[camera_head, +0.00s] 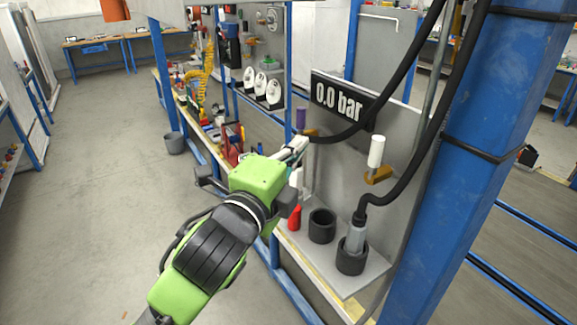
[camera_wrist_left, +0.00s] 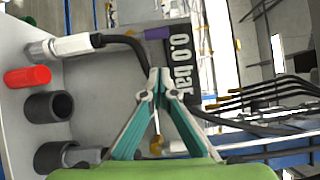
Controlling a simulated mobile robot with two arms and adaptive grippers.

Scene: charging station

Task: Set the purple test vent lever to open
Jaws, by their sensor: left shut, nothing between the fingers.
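The purple test vent lever (camera_head: 300,118) points up from its brass-coloured valve (camera_head: 310,132), left of the black "0.0 bar" display (camera_head: 338,103). The wrist view is turned sideways; the purple lever (camera_wrist_left: 157,33) shows there beyond my fingertips, beside the display (camera_wrist_left: 181,62). My left gripper (camera_head: 300,144) is shut and empty, with its fingertips just below the purple lever in the head view. In the wrist view the fingertips of my left gripper (camera_wrist_left: 157,73) meet and appear apart from the lever. I cannot tell the exact depth gap. My right gripper is not in view.
Black hoses hang across the panel. A grey hose plug (camera_head: 355,238) sits in a black cup; another black cup (camera_head: 322,226) and a red piece (camera_head: 295,217) stand beside it. A blue post (camera_head: 500,130) is right.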

